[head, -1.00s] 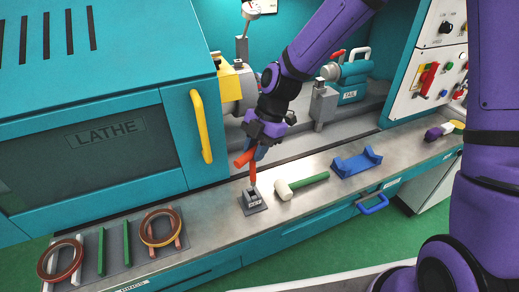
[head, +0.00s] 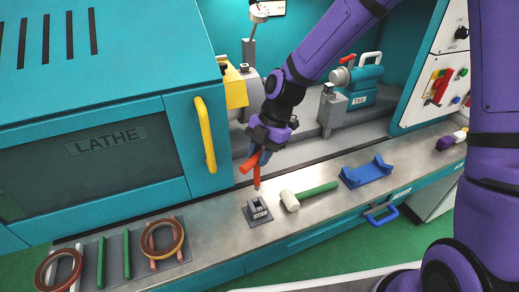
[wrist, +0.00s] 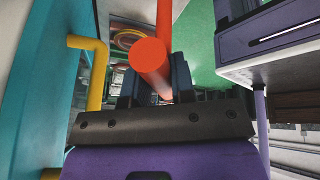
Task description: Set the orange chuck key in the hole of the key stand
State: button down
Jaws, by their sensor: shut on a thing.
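The orange chuck key (head: 256,175) is in my gripper (head: 260,157), its shank pointing down and its crossbar tilted. In the wrist view the round end of the orange bar (wrist: 149,54) faces the camera between the dark fingers of my gripper (wrist: 155,88), which are shut on it. The grey key stand (head: 259,212), a small block on a dark base plate, stands on the bench below. The key's lower tip is above the stand with a small gap. I cannot see the hole clearly.
A white-headed mallet with a green handle (head: 316,191) lies just right of the stand. A blue cradle (head: 366,172) is further right. Rings on a rack (head: 162,238) and green bars lie left. The lathe's yellow handle (head: 205,135) is close on the left.

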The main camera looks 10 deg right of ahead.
aim_at(259, 184)
jog(key=shift+f, duration=5.85)
jog(key=c, duration=0.9)
grip_release()
jog(key=shift+r, duration=0.15)
jog(key=v, duration=1)
jog(key=shift+w+d+r, duration=0.1)
jog(key=shift+w+r, duration=0.05)
jog(key=shift+r, duration=0.1)
